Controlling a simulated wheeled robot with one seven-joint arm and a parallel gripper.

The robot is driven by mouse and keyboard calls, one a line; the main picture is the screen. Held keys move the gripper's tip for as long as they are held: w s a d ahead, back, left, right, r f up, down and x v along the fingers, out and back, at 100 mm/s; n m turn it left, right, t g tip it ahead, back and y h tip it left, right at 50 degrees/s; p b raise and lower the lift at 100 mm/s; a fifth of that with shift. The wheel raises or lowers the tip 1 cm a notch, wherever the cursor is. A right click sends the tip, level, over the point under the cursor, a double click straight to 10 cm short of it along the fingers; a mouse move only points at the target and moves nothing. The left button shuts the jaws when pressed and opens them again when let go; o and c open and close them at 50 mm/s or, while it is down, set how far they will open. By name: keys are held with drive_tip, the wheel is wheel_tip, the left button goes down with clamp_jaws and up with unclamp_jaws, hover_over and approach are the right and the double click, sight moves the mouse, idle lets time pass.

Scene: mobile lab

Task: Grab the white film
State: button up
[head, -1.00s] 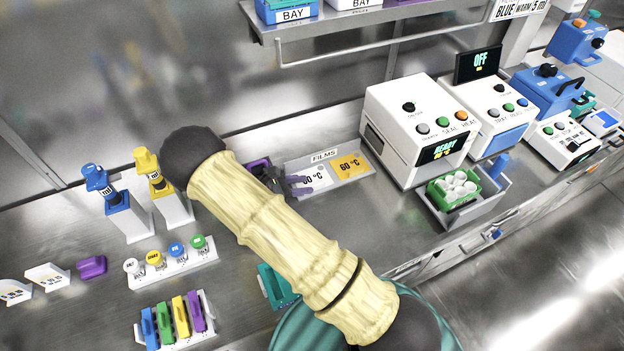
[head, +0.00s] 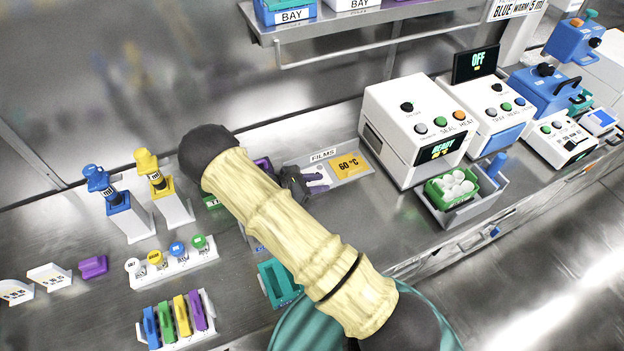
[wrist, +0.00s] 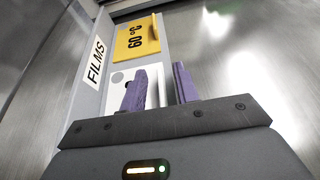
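The white film (wrist: 115,96) lies in the films tray next to the yellow film (wrist: 137,38), which is marked 60 °C. In the wrist view my gripper (wrist: 160,84) has two purple fingers with a gap between them. The left finger covers part of the white film, and a strip of it shows between the fingers. I cannot tell whether the fingers touch it. In the head view my gripper (head: 314,182) is over the left part of the tray (head: 364,178) and hides most of the white film. The yellow film (head: 349,164) is clear to its right.
A white heat-seal machine (head: 412,125) stands right of the tray. A green crate of white pieces (head: 453,187) sits before it. Blue and yellow dispensers (head: 155,178) and a rack of coloured handles (head: 178,320) stand left. A steel wall is behind.

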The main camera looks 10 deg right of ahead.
sight(317, 183)
clamp_jaws()
drive_tip(key=shift+r, duration=0.1)
wheel_tip(317, 183, up, 10)
drive_tip(key=b, duration=0.1)
idle(0.6)
idle(0.4)
